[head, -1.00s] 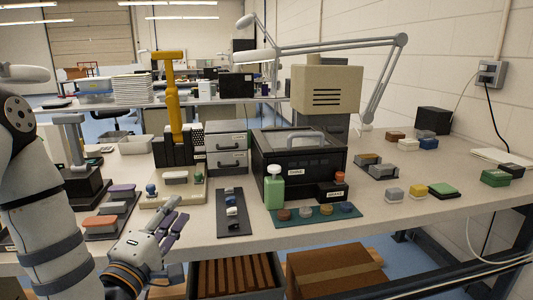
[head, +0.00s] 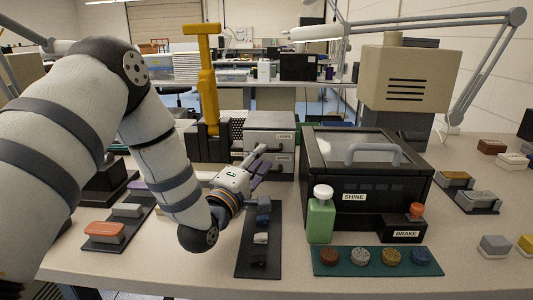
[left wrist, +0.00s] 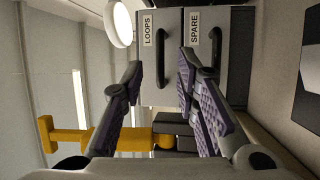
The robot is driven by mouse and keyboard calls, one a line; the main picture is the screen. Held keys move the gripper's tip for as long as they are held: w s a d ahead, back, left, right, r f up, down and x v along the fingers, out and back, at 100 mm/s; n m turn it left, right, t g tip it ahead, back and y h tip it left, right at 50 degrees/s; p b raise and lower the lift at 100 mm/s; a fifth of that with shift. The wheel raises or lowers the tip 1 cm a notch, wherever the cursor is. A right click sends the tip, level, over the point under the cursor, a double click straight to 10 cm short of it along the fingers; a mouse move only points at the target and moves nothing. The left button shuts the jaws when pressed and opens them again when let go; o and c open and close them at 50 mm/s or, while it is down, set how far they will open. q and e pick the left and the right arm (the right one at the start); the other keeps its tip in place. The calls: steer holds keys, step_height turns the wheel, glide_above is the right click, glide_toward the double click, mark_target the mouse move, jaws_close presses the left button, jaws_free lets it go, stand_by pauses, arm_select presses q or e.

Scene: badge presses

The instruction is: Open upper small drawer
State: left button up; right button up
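The small grey two-drawer unit stands on the bench left of the black machine. Its upper drawer, labelled LOOPS, shows in the head view (head: 262,139) and in the left wrist view (left wrist: 172,85), where the picture is turned sideways. Its dark bar handle (left wrist: 161,42) lies ahead of the gap between my fingers. The lower drawer, labelled SPARE (left wrist: 222,72), has a similar handle (left wrist: 207,45). Both drawers look shut. My left gripper (head: 260,160) is open and empty, its purple-padded fingers (left wrist: 160,75) pointing at the unit's front. Contact with the handle cannot be seen. My right gripper is out of view.
A yellow-handled press (head: 208,90) stands left of the drawers. The black SHINE machine (head: 368,190) stands close on the right, with a green bottle (head: 320,218) before it. A dark strip with small parts (head: 258,262) lies below my left gripper.

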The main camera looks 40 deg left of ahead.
mark_target(270, 134)
arm_select(q)
steer(key=shift+x, duration=1.7)
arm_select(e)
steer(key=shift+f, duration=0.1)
arm_select(q)
steer(key=shift+c, duration=0.3)
jaws_close()
